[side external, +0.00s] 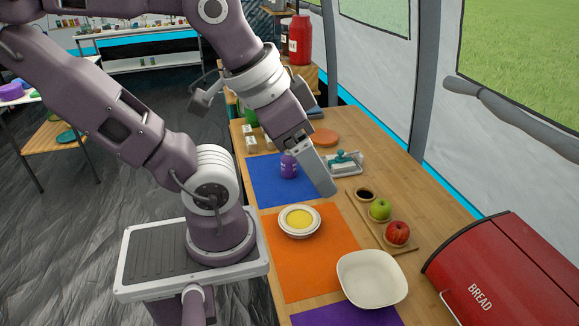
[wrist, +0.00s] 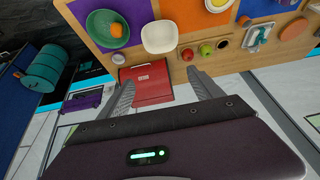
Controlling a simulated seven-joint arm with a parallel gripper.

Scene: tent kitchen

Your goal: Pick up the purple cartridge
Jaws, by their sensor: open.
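The purple cartridge (side external: 288,164) stands upright on the blue mat (side external: 262,186) in the side external view. One grey finger shows there; the other is hidden. In the wrist view my gripper (wrist: 161,75) shows two separated fingers with nothing between them, facing the red bread box (wrist: 146,83).
A bowl of yellow food (side external: 299,220) sits on the orange mat (side external: 285,272). A white bowl (side external: 371,278), a green apple (side external: 380,209), a red apple (side external: 396,233) and a butter dish (side external: 346,163) are nearby. The tent wall runs along the right.

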